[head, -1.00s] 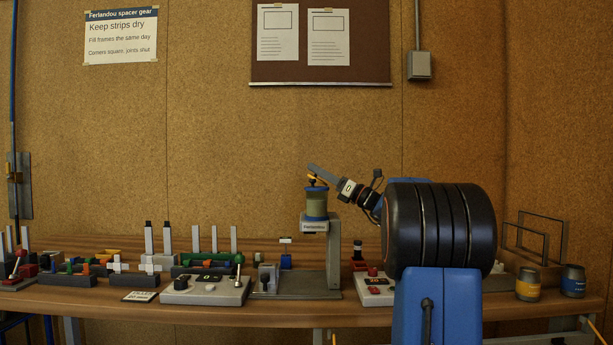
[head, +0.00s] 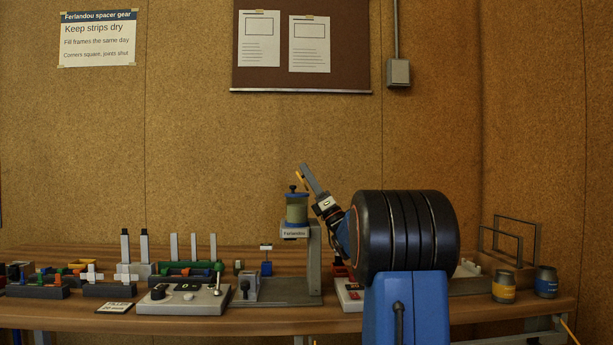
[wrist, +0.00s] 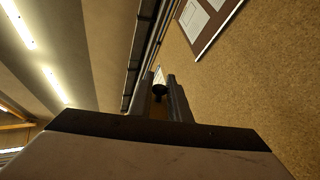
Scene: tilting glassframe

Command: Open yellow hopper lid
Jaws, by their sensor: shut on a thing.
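The hopper (head: 297,212) is a cloudy, greenish cylinder on a grey stand, with a label reading Ferlandou below it. A blue lid (head: 296,194) with a black knob covers the part facing me. A thin yellow piece (head: 299,180), seen nearly edge-on and steeply tilted, stands above the hopper; it appears to be the yellow lid. My gripper (head: 306,176) is shut at this piece, just above the hopper. In the wrist view a round black knob (wrist: 158,91) sits between the two fingers. The exact contact and the hinge are hidden.
A grey control box (head: 187,298) stands left of the hopper stand, with trays of coloured parts further left. Two jars (head: 504,287) and wire frames (head: 510,240) are at the right. My arm hides part of the bench.

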